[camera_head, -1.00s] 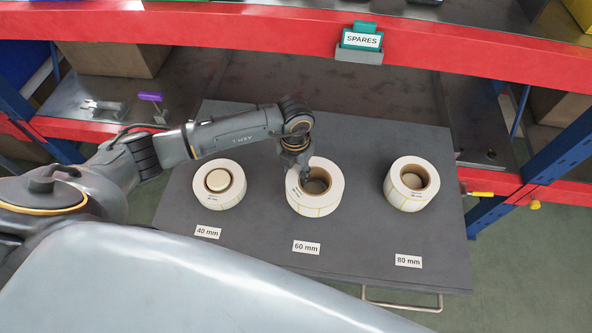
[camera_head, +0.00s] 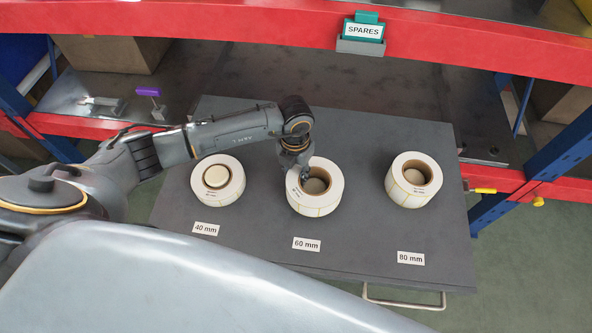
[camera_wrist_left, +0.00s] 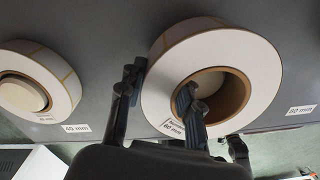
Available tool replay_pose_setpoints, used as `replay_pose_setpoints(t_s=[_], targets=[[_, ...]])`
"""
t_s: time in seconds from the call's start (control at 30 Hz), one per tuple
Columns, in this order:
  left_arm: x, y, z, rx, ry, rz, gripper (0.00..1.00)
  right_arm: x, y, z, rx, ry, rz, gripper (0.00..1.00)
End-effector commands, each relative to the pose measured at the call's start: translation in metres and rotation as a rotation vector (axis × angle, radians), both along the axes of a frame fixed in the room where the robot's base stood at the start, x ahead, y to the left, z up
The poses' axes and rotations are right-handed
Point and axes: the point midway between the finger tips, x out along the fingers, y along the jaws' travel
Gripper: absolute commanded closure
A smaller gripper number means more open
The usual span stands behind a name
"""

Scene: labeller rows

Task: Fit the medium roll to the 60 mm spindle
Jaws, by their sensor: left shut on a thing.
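The medium roll (camera_head: 328,206) is a white label roll with a brown core, at the middle of the grey board behind the 60 mm label (camera_head: 306,244). The pale top of the 60 mm spindle (camera_head: 315,186) shows inside its core, so the roll is around it. I cannot tell whether the roll rests on the board. My left gripper (camera_head: 302,177) comes down at the roll's back left and is shut on its wall. In the left wrist view the medium roll (camera_wrist_left: 262,75) has one finger inside its core and other fingers outside. My right gripper is not in view.
A roll (camera_head: 230,197) sits around the spindle behind the 40 mm label (camera_head: 205,229). Another roll (camera_head: 412,196) surrounds the one behind the 80 mm label (camera_head: 410,258). A red shelf beam (camera_head: 240,27) with a SPARES sign (camera_head: 362,30) crosses behind. The board between rolls is clear.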

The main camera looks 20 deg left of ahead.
Motion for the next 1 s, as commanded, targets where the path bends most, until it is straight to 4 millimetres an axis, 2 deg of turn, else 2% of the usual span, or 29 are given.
replay_pose_setpoints(t_s=[0.03, 0.13, 0.4, 0.53, 0.67, 1.0], targets=[[0.001, -0.001, 0.001, -0.002, -0.003, 0.000, 0.60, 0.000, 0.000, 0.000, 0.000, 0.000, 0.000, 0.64], [0.001, -0.001, 0.001, -0.002, -0.002, 0.000, 0.39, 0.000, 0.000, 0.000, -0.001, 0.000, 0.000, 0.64], [-0.001, 0.000, -0.001, 0.002, 0.002, 0.000, 0.39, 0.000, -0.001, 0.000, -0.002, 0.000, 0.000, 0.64], [0.000, 0.001, 0.005, 0.001, 0.000, 0.000, 0.39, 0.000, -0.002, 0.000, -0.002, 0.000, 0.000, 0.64], [0.001, 0.001, 0.025, 0.001, -0.003, -0.001, 0.39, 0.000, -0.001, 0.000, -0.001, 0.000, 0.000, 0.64], [0.001, 0.001, 0.096, 0.000, -0.004, 0.000, 0.39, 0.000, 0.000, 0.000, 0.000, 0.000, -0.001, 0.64]])
